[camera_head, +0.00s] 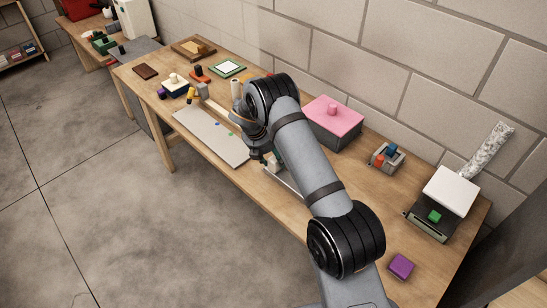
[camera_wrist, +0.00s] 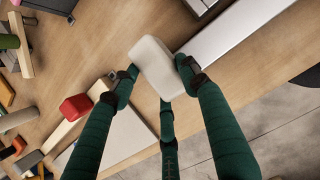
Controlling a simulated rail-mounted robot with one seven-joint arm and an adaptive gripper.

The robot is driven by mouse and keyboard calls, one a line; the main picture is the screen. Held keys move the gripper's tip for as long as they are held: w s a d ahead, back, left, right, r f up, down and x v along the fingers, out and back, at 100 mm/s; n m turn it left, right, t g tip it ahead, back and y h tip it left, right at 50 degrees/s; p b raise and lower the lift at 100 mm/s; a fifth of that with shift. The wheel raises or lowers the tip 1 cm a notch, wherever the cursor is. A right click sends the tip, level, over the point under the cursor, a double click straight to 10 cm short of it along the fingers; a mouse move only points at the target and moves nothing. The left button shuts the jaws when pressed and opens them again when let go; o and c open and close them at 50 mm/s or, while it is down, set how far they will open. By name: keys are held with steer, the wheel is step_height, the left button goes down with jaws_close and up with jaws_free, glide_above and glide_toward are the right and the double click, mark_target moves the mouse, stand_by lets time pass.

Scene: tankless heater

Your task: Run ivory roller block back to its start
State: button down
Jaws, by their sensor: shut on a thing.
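The ivory roller block (camera_wrist: 155,62) shows in the wrist view between the dark green fingers of my gripper (camera_wrist: 157,80). The fingers are shut on it, and it sits tilted in the picture. A long pale rail (camera_wrist: 240,32) runs from beside the block to the upper right. I cannot tell whether the block touches the rail. In the head view my gripper (camera_head: 268,160) is low over the middle of the table, partly behind my arm. The pale rail (camera_head: 284,183) shows just in front of it; the block is not clear there.
A pale board (camera_head: 208,138) with small coloured marks lies left of my gripper. A pink-topped box (camera_head: 333,112) stands behind my arm. A grey holder (camera_head: 386,158) with red and blue pegs, a white-lidded box (camera_head: 450,192) and a purple block (camera_head: 401,266) are at right.

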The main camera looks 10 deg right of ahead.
steer(key=shift+w+a+r, duration=0.15)
steer(key=shift+w, duration=0.1)
steer(key=c, duration=1.2)
jaws_free()
steer(key=shift+o, duration=1)
steer(key=shift+o, duration=0.5)
steer(key=v, duration=1.1)
steer(key=shift+s+r, duration=0.25)
steer(key=shift+r, duration=0.15)
